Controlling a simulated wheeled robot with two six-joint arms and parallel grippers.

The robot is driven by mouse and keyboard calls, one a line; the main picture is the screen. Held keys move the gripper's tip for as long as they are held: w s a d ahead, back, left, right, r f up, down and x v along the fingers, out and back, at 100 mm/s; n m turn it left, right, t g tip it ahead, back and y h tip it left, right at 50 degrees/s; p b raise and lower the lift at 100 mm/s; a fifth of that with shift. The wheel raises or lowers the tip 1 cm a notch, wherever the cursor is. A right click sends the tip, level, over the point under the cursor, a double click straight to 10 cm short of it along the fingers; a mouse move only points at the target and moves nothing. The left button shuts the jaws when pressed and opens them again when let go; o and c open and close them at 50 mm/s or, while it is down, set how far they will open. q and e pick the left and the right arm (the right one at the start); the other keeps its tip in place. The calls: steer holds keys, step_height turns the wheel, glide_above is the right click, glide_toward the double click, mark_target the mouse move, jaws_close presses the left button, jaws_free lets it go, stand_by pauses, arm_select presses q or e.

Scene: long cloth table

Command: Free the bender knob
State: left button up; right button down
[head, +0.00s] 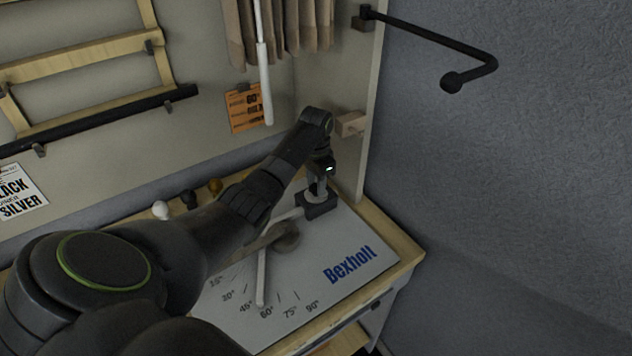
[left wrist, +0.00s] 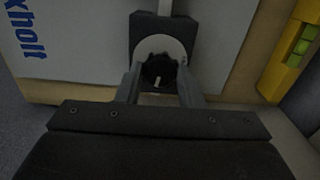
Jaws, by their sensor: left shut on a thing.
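The bender board (head: 355,262) is a pale plate marked with angles and the word Bexholt, on a wooden-edged table. A dark block (head: 318,207) sits near its back right corner. The left wrist view shows a dark round knob (left wrist: 160,71) on a light disc on that block (left wrist: 146,24). My left gripper (head: 319,188) points down at the block and is shut on the knob, with one finger on each side (left wrist: 161,88). A light bar (head: 261,277) lies across the angle marks near a round post (head: 286,237). My right gripper is not in view.
Several small knobs, white (head: 161,209), black and brown, stand along the board's back edge. A wooden block (head: 350,124) and a black bent rod (head: 440,50) stick out from the panel. A yellow object (left wrist: 290,50) with green parts shows in the left wrist view.

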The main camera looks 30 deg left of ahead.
arm_select(q)
steer(key=shift+r+n+p, duration=0.15)
steer(key=shift+n+p, duration=0.75)
steer(key=shift+p, duration=0.25)
steer(key=shift+n+p, duration=1.15)
steer(key=shift+n, duration=0.05)
steer(key=n+p, duration=0.3)
steer(key=n, duration=0.2)
steer(key=shift+n, duration=0.3)
steer(key=n+p, duration=0.2)
steer(key=n, duration=0.6)
steer(key=shift+n, duration=0.3)
steer(key=o, duration=1)
steer(key=shift+f, duration=0.2)
